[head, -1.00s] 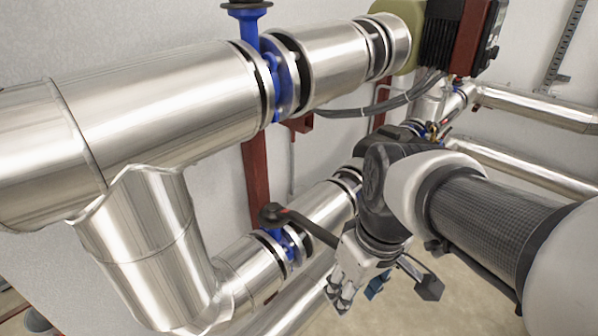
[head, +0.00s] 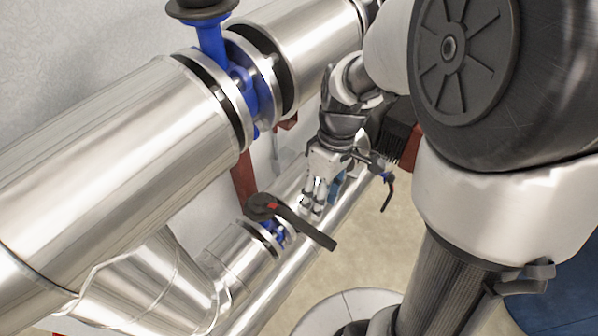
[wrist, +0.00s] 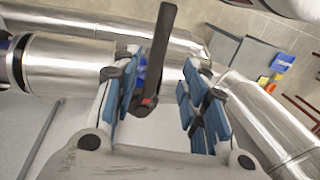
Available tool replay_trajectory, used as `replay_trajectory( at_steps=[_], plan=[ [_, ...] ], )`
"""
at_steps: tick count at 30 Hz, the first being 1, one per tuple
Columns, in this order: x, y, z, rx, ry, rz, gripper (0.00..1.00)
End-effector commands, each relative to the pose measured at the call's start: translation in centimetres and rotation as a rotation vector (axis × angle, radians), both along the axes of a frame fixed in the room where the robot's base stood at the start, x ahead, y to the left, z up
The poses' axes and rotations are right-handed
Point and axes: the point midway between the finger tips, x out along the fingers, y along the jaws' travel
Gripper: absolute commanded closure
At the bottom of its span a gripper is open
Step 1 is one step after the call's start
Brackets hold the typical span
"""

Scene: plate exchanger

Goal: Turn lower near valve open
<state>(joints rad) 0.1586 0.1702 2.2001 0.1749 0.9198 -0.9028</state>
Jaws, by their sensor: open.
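The lower near valve (head: 280,232) has a blue body between silver pipe flanges. Its long black lever (head: 310,232) has a red mark near the pivot and, in the head view, slants down to the right, across the pipe. My gripper (head: 312,207) is open and empty in the head view, just beyond the lever, fingers pointing down. In the wrist view the blue-padded fingers (wrist: 161,100) stand apart, and the lever (wrist: 158,55) shows between them, with its red-marked pivot end lower. I cannot tell whether either finger touches it. The valve's blue body is mostly hidden there.
A large upper pipe (head: 110,160) with another blue valve (head: 238,85) runs above and left of the gripper. A lower pipe (head: 270,290) runs diagonally beneath the lever. Floor (head: 385,240) is free to the right.

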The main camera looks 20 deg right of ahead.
Motion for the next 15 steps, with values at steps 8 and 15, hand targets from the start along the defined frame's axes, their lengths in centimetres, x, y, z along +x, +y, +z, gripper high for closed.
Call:
replay_trajectory(
  at_steps=[8, 15],
  plan=[
    [-0.8, 1.0, -6.1, 0.000, 0.005, 0.002, 0.60],
    [-1.2, 1.5, -9.4, 0.000, 0.001, 0.001, 0.60]
  ],
)
